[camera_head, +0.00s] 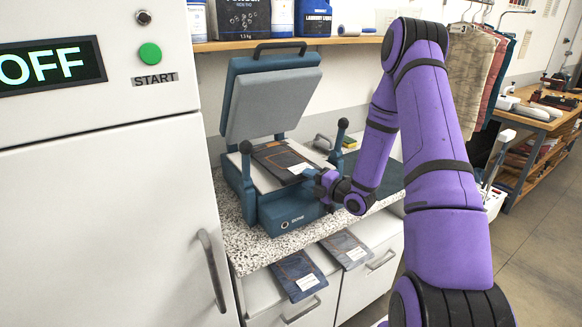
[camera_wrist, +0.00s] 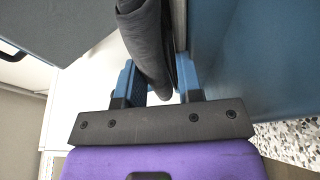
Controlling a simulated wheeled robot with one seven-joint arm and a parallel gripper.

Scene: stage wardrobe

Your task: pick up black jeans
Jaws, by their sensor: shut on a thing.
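The black jeans (camera_head: 275,157) lie folded as a flat dark bundle with a white label on the lower plate of the open blue heat press (camera_head: 283,216). In the wrist view the dark cloth (camera_wrist: 150,45) runs down between the two blue fingers. My gripper (camera_head: 322,184) is at the press's right front edge, at the near right side of the jeans. In the wrist view my gripper (camera_wrist: 160,88) is shut on the rolled edge of the dark cloth. The head view does not show the fingertips clearly.
The raised grey upper plate (camera_head: 272,100) stands over the jeans, with black-knobbed levers (camera_head: 247,165) at the sides. A white machine (camera_head: 110,200) stands left. A shelf (camera_head: 285,43) runs above.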

